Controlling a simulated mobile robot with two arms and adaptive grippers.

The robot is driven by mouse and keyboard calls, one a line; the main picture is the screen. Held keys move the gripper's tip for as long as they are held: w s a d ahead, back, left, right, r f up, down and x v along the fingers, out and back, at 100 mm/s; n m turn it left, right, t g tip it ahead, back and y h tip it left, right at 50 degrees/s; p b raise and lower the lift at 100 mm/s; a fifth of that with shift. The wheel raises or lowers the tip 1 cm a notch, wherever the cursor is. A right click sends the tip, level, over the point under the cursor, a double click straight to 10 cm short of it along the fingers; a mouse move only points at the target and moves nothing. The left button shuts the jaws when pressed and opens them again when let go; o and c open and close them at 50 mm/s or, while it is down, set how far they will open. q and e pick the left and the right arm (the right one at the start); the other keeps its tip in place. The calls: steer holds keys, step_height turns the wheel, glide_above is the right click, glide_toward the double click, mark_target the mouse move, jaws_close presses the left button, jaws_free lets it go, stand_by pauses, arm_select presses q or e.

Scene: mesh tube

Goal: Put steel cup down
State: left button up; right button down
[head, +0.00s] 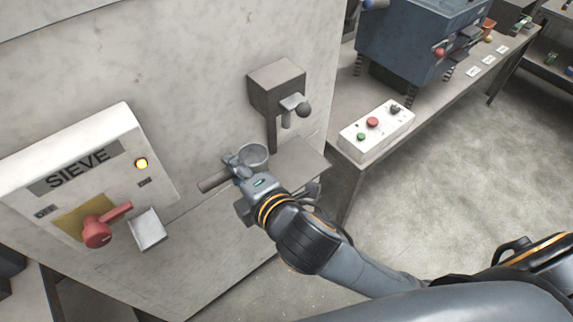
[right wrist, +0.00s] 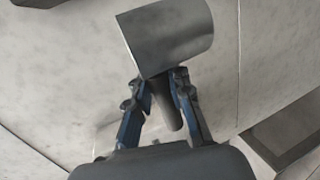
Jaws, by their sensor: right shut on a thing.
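The steel cup (head: 254,153) is a grey metal cup with a handle. It is near the left end of a grey shelf (head: 303,160) on the pale wall; I cannot tell whether it touches the shelf. My right gripper (head: 236,167) is shut on the cup's handle. In the right wrist view the cup (right wrist: 168,38) lies beyond the fingertips of the right gripper (right wrist: 163,90), its side toward the camera, with the handle (right wrist: 166,105) between the fingers. The inside of the cup is hidden there. My left gripper is not in view.
A grey spout box (head: 277,86) with a knobbed lever is on the wall above the shelf. A SIEVE panel (head: 85,180) with a red lever (head: 98,232) and small tray (head: 148,229) is at left. A white button box (head: 377,131) sits on the bench at right.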

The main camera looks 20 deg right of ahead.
mark_target(264, 157)
steer(key=shift+w+a+r+y, duration=0.15)
steer(key=shift+a+r+y, duration=0.15)
steer(key=shift+a, duration=0.35)
steer(key=w+d+f, duration=0.1)
steer(key=d, duration=0.1)
steer(key=w+d+f+p, duration=0.1)
steer(key=w+d, duration=0.1)
steer(key=w+d+f, duration=0.1)
steer(key=w+d, duration=0.1)
steer(key=shift+d+f, duration=0.25)
steer(key=shift+d, duration=0.1)
steer(key=w+d+f, duration=0.2)
steer(key=f, duration=0.1)
steer(key=w+d+f, duration=0.1)
steer(key=f, duration=0.1)
steer(key=shift+d+f+p, duration=0.1)
steer(key=shift+d+p, duration=0.2)
steer(key=shift+w+d+f, duration=0.25)
steer(key=shift+d+f, duration=0.05)
steer(key=shift+f, duration=0.2)
step_height(264, 157, down, 3)
steer(key=shift+f+p, duration=0.1)
steer(key=shift+p, duration=0.3)
steer(key=shift+f, duration=0.1)
steer(key=c, duration=1.2)
jaws_free()
